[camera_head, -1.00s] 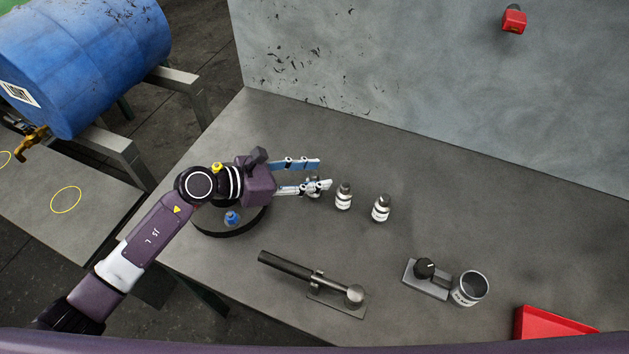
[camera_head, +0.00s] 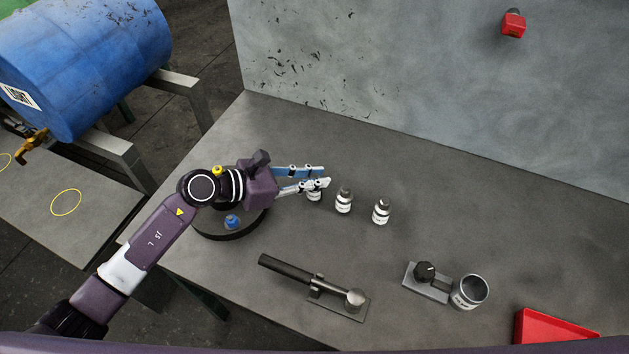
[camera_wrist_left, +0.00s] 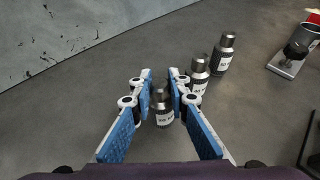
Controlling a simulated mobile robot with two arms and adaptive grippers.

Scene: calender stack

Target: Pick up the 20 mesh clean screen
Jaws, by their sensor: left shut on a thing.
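The 20 mesh clean screen (camera_wrist_left: 163,112) is a small dark-capped bottle-like piece with a white label that seems to begin with "20". In the left wrist view it stands between the blue-padded fingers of my left gripper (camera_wrist_left: 160,82), which is shut on it. In the head view the screen (camera_head: 314,196) shows just below the fingertips of my left gripper (camera_head: 318,177), partly hidden by the lower finger. It stands at the left end of a row with two similar pieces (camera_head: 344,201) (camera_head: 381,211). My right gripper is not in view.
A round dark dish (camera_head: 241,230) with a blue-topped item lies under my left wrist. A black-handled tool (camera_head: 285,267) rests on a stand in front. A knobbed block (camera_head: 427,287), a grey cup (camera_head: 473,289) and a red tray (camera_head: 548,326) are at right. A wall (camera_head: 420,90) stands behind.

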